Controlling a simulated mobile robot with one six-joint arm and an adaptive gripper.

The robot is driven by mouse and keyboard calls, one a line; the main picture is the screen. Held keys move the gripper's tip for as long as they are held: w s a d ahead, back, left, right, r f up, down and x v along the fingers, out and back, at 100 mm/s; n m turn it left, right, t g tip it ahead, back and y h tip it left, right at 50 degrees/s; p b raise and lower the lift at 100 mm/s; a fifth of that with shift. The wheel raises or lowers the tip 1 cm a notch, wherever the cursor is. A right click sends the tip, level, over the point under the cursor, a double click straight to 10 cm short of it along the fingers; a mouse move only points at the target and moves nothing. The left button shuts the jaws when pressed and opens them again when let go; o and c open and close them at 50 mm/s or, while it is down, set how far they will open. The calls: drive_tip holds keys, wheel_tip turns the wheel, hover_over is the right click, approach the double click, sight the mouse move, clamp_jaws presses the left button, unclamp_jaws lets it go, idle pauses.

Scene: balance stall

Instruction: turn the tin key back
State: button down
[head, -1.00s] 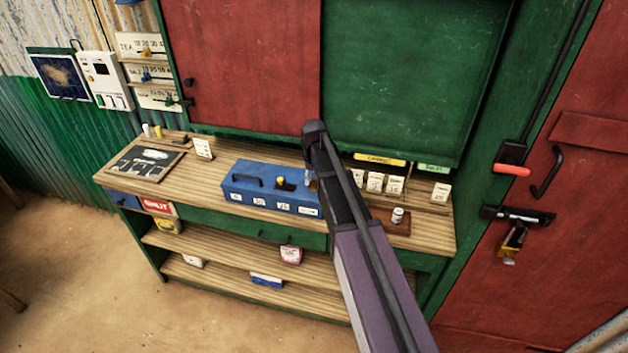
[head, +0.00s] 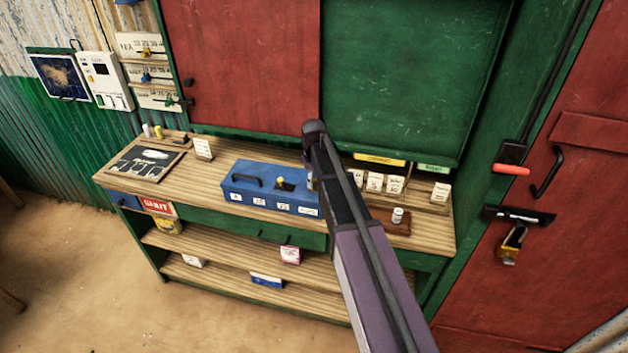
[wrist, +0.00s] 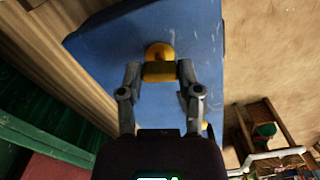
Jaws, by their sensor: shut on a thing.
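The blue tin (head: 243,193) stands on the wooden counter, with a dark handle and a small yellow part (head: 281,181) on its top. My arm covers its right end in the head view. In the wrist view a yellow key (wrist: 159,52) sits against the tin's blue face (wrist: 105,50). My gripper (wrist: 160,72) is shut on this key, one finger on each side. A dark band crosses the key between the fingertips. In the head view the key and the fingertips are mostly hidden by my arm.
A dark tray (head: 146,163) lies on the counter's left, with a white card (head: 204,148) beside it. Small cards (head: 375,181) and a little white can (head: 397,215) stand right of my arm. The red door (head: 575,180) with a padlock (head: 510,243) is at right.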

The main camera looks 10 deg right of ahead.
drive_tip(key=shift+n, duration=1.6)
drive_tip(key=shift+c, duration=1.4)
unclamp_jaws()
drive_tip(key=shift+m, duration=0.3)
